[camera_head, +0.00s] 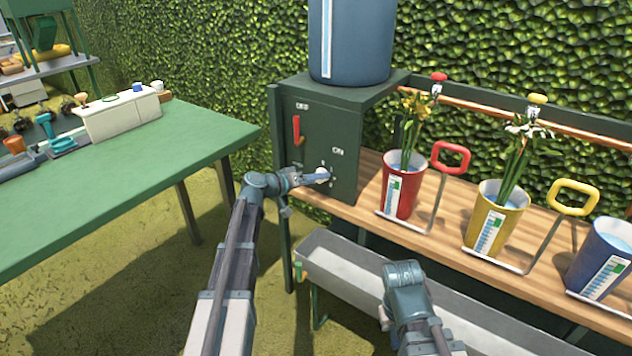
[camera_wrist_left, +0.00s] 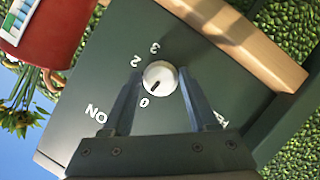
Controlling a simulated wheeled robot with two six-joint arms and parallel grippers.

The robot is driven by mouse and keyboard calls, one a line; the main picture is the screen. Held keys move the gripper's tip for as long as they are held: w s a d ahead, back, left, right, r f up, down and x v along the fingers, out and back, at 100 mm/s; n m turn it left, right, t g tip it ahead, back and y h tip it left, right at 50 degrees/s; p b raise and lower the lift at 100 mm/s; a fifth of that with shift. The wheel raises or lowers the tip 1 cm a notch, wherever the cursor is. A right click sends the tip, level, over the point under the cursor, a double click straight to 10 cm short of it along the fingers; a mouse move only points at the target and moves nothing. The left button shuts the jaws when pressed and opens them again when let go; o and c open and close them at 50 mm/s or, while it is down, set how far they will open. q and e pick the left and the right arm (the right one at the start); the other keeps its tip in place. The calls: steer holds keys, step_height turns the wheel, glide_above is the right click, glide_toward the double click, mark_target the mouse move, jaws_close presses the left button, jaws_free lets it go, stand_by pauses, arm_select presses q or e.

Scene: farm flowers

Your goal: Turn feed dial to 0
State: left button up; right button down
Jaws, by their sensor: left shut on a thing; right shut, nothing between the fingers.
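The feed dial (camera_wrist_left: 160,77) is a round white knob with a dark pointer mark on a dark green panel, with figures 0, 2 and 3 around it. In the left wrist view the mark points down-left, toward the 0. My left gripper (camera_head: 322,176) reaches the panel of the dark green feed box (camera_head: 305,130). In the left wrist view its two fingers (camera_wrist_left: 160,82) close on opposite sides of the dial. My right gripper (camera_head: 405,280) is low in front of the trough, shut and empty, its fingertips hidden.
A red lever (camera_head: 297,130) is on the box, beside the OFF and ON labels. A blue tank (camera_head: 350,40) stands on top. Red (camera_head: 400,195), yellow (camera_head: 490,225) and blue (camera_head: 603,258) buckets stand on the wooden shelf. A grey trough (camera_head: 345,270) lies below. A green table (camera_head: 120,180) is at left.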

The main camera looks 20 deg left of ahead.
arm_select(q)
steer(key=shift+n+h, duration=0.3)
steer(key=shift+n, duration=0.2)
steer(key=o, duration=1.2)
steer(key=p+v, duration=0.3)
steer(key=v, duration=1.1)
steer(key=shift+d, duration=0.15)
